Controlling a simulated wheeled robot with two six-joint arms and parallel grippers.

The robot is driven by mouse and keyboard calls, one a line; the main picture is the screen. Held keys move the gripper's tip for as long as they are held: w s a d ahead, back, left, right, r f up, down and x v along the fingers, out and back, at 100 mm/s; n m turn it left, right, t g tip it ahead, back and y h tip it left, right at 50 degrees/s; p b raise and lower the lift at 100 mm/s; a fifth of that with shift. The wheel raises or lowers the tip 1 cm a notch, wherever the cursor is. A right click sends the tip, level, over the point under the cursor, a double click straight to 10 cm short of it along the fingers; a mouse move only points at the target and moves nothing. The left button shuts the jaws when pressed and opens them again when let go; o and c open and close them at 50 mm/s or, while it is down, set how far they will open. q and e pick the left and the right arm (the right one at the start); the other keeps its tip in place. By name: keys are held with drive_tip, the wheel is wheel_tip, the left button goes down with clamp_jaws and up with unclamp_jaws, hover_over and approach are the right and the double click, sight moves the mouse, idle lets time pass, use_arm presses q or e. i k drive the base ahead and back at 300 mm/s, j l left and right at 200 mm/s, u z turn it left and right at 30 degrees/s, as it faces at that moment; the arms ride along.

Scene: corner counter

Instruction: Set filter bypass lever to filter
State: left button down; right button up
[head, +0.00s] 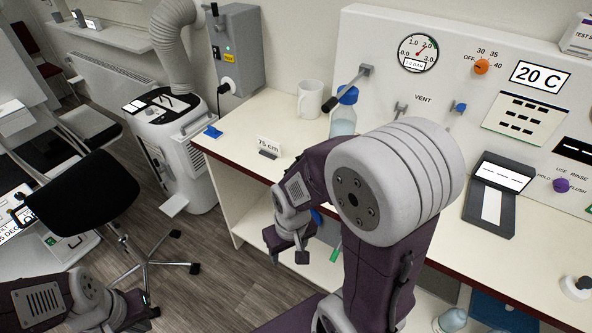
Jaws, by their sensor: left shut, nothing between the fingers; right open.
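A lever with a grey shaft and dark grip (345,90) sticks out of the white wall panel, left of the round gauge. Its grip points down and left. No filter or bypass label is readable beside it, so I cannot tell its setting or confirm it is the task's lever. My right gripper (287,250) is open and empty, in front of the counter edge, below and left of the lever. My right arm's large grey joint covers part of the panel's lower area. My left gripper (143,311) is shut and empty at the lower left, far from the panel.
A white mug (310,99) and a blue-capped bottle (343,115) stand on the counter near the lever. The panel carries an orange knob (481,67) and purple knob (561,185). A black chair (85,200) stands left.

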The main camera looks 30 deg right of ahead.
sight(335, 253)
drive_tip(key=z, duration=1.6)
drive_tip(key=l, duration=0.1)
